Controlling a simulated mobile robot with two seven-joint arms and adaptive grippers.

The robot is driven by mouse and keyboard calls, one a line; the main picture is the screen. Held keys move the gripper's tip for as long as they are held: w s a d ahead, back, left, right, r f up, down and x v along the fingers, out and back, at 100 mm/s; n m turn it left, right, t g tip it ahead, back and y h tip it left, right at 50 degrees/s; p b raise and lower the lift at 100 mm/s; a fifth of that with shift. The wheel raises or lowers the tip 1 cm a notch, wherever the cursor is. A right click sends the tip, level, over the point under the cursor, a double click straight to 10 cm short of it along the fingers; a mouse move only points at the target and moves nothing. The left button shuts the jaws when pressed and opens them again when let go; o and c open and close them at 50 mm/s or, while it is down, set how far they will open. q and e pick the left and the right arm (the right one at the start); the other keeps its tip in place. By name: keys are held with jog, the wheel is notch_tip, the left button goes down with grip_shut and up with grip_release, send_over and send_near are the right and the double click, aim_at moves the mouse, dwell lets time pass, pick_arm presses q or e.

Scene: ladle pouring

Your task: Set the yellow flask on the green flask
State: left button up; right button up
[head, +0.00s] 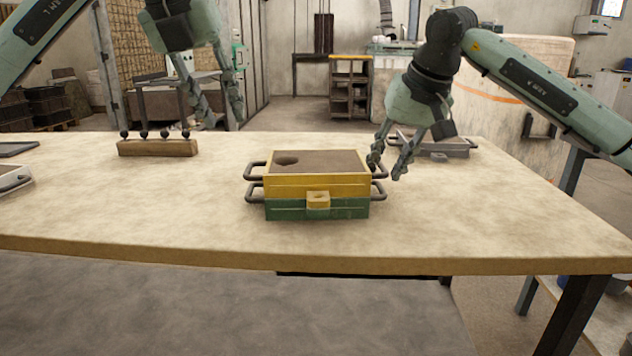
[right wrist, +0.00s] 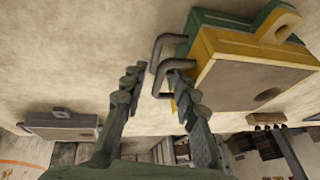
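The yellow flask (head: 293,185) sits squarely on top of the green flask (head: 292,211) in the middle of the table, with edges lined up as far as I can see. Both have dark side handles; the yellow one has a brown top with a round hole. In the right wrist view the yellow flask (right wrist: 208,60) and green flask (right wrist: 207,20) are at upper right. My right gripper (head: 387,172) is open beside the right handles; in the wrist view its fingers (right wrist: 153,82) are spread near the handles. Contact is unclear. My left gripper (head: 228,120) is open and empty, raised at the back left.
A wooden rack (head: 157,147) with several dark-knobbed tools stands at the back left. A grey box (head: 442,148) lies behind my right gripper. Grey items (head: 14,180) lie at the left edge. The table (head: 450,225) is clear in front and right.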

jog(key=v, duration=1.2)
